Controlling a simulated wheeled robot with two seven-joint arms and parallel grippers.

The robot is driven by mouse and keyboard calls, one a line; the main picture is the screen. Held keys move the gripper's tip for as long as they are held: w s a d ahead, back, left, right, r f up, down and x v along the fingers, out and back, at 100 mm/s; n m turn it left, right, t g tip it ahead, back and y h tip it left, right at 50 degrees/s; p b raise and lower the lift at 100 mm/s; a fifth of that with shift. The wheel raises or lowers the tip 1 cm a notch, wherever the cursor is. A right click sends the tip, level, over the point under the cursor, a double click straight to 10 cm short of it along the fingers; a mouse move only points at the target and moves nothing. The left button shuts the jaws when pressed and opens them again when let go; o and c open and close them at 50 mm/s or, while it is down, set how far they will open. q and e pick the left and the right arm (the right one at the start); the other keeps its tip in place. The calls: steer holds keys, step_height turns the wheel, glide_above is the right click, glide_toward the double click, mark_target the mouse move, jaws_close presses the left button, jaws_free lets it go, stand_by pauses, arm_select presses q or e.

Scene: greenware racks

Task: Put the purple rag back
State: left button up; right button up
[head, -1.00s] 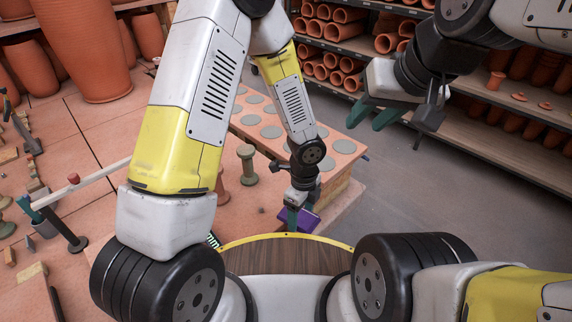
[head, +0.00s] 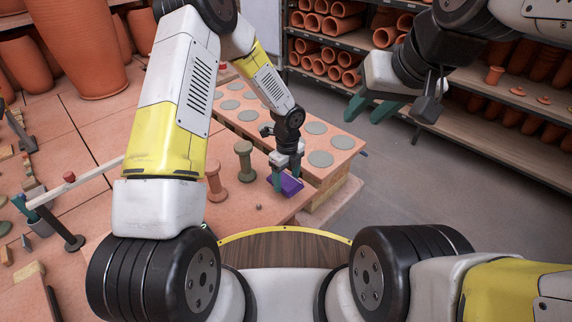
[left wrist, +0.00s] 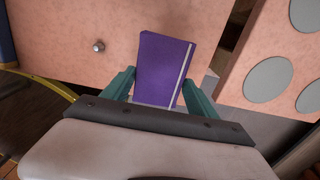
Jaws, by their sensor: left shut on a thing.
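The purple rag (head: 290,185) is a flat, folded purple rectangle. In the left wrist view the rag (left wrist: 162,70) shows a pale stripe along its right side. My left gripper (head: 285,178) is shut on it, with a teal finger at each side of its near end. The rag is at the right end of the pink tabletop (head: 245,205), beside the block with grey discs. I cannot tell whether it touches the tabletop. My right gripper (head: 372,108) is open and empty, high at the right, over the aisle.
A pink block with grey discs (head: 325,175) stands just behind the rag. A small grey knob (left wrist: 98,46) is on the tabletop. Shelves of clay pipes (head: 330,52) are behind.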

mark_target(286, 180)
arm_select(q)
steer(key=shift+w+a+f, duration=0.1)
steer(key=shift+w+f, duration=0.1)
steer(key=shift+f, duration=1.55)
steer(key=shift+f, duration=0.15)
steer(key=o, duration=1.3)
